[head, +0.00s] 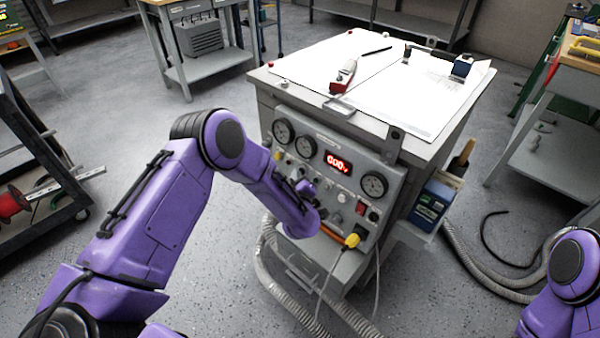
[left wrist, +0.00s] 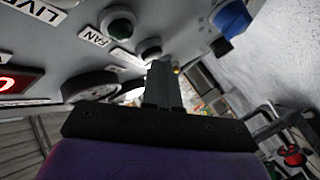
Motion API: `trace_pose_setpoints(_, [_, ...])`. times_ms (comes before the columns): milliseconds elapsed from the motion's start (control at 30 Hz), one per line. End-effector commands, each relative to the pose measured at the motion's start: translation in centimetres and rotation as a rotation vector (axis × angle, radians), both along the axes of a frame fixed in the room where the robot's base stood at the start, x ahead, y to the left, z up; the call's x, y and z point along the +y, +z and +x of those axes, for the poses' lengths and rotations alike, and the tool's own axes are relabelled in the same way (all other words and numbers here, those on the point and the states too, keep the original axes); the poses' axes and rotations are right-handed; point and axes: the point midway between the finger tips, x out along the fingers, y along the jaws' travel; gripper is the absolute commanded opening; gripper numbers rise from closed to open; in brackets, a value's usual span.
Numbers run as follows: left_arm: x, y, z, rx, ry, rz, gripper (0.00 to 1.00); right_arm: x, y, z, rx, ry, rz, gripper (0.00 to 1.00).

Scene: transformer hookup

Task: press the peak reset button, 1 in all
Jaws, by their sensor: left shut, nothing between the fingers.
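The control panel (head: 322,158) on the front of the grey cabinet carries several round gauges, a lit red display (head: 338,162) and small knobs and buttons. I cannot read which button is the peak reset. My left gripper (head: 305,189) is at the panel below the display, partly hidden by its own wrist. In the left wrist view its fingers (left wrist: 160,72) are together and empty, close to the panel face. A green button (left wrist: 117,23) and a dark round button (left wrist: 150,48) lie near the fingertips, by a label reading FAN (left wrist: 93,36). Contact cannot be told. My right gripper is out of view.
A yellow plug (head: 352,240) with a cable sits low on the panel. A blue container (head: 432,203) stands on the cabinet's right side. Grey hoses (head: 470,262) lie on the floor.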

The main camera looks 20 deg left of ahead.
Motion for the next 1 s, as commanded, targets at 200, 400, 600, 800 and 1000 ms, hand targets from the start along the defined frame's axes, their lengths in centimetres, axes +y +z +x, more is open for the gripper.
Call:
trace_pose_setpoints(200, [0.0, 0.1, -0.1, 0.000, -0.002, 0.001, 0.00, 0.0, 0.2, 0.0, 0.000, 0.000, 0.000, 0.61])
trace_pose_setpoints(400, [0.3, 0.4, -1.1, 0.000, -0.003, 0.000, 0.00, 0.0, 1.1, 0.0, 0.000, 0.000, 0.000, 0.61])
trace_pose_setpoints(600, [0.5, 0.3, -1.6, 0.000, -0.002, 0.001, 0.00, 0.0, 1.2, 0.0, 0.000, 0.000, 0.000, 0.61])
trace_pose_setpoints(800, [0.6, 0.4, -1.7, 0.000, -0.002, 0.001, 0.00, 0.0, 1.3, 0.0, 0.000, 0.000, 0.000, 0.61])
trace_pose_setpoints(1000, [1.1, 0.9, -3.4, 0.002, -0.001, 0.001, 0.00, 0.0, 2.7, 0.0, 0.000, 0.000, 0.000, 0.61])
